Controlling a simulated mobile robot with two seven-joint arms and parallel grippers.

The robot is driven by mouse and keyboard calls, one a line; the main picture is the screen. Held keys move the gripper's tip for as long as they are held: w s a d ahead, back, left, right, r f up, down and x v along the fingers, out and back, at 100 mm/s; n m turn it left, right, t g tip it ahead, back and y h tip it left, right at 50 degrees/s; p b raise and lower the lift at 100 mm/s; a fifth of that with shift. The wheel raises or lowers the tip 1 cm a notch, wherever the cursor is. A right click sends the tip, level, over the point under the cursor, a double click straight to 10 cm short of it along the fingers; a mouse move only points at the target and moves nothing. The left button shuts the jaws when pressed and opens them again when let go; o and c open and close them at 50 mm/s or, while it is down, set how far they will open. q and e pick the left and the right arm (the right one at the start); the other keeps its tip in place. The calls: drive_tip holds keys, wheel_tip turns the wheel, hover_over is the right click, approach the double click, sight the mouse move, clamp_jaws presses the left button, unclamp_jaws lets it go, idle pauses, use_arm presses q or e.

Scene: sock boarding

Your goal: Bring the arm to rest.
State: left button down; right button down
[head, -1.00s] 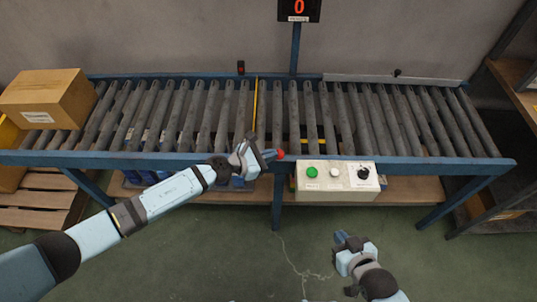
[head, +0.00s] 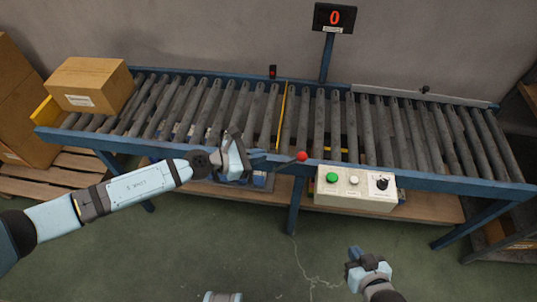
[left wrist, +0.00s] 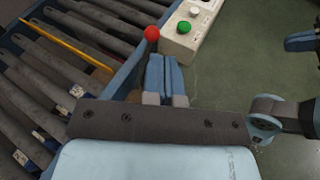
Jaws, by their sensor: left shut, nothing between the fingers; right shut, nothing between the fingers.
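My left arm comes in from the left in the head view. Its gripper (head: 258,160) is shut and empty, in front of the conveyor's front rail. In the left wrist view its two blue fingers (left wrist: 163,76) lie together. A lever with a red ball knob (head: 301,155) is just right of this gripper in the head view. The knob also shows beyond the fingertips in the left wrist view (left wrist: 151,33). My right gripper (head: 355,256) is shut and empty, low over the floor at the bottom right. It shows partly in the left wrist view (left wrist: 302,42).
A roller conveyor (head: 440,173) spans the view. A cardboard box (head: 92,84) sits on its left end. A control box (head: 355,190) with green and white buttons and a black knob hangs at the front. A display (head: 334,18) reads 0. The floor (head: 240,250) in front is mostly clear.

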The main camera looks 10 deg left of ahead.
use_arm(q)
drive_tip(key=shift+a, duration=0.1)
use_arm(e)
drive_tip(key=shift+s+f, duration=0.15)
drive_tip(key=shift+f, duration=0.2)
